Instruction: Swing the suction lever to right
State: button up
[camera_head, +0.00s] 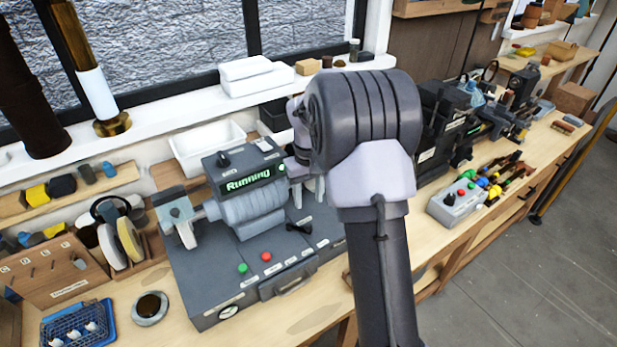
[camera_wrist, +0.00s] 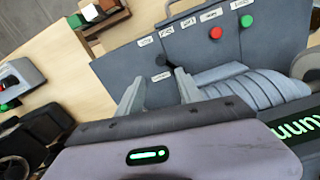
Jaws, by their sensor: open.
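The grey machine (camera_head: 205,290) stands on the bench with a green "Running" display (camera_head: 250,179). A small black lever (camera_head: 298,228) sits on its top panel, close below my gripper (camera_head: 308,192). In the wrist view the black lever (camera_wrist: 161,60) is between and just beyond the two fingertips of my gripper (camera_wrist: 160,76). The fingers are apart with nothing held. I cannot tell whether either finger touches the lever. The small labels around it are too blurred to read, so I cannot confirm that it is the suction lever. My arm hides the machine's right side in the head view.
A green button (camera_head: 243,268) and a red button (camera_head: 266,257) are on the machine's front. A ribbed grey cover (camera_head: 250,208) lies left of my gripper. A grey button box (camera_head: 457,204) and several tools stand farther right. A blue basket (camera_head: 77,325) is front left.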

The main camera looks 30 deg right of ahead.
notch_tip(320, 180, up, 7)
jog(key=p, duration=0.1)
jog(key=shift+r, duration=0.2)
jog(key=s+a+m+t+b, duration=0.2)
jog(key=s+a+t+b, duration=0.2)
jog(key=s+a+b, duration=1.05)
jog(key=s+a+f+t+y+b, duration=0.1)
jog(key=s+a+f+b, duration=0.1)
jog(key=s, duration=0.3)
jog(key=s+a+f+m+y+b, duration=0.1)
jog(key=s+a+f, duration=0.4)
jog(key=s, duration=0.1)
jog(key=shift+f+t+b, duration=0.3)
jog(key=shift+t+b, duration=0.05)
jog(key=shift+t, duration=0.05)
jog(key=shift+a, duration=0.1)
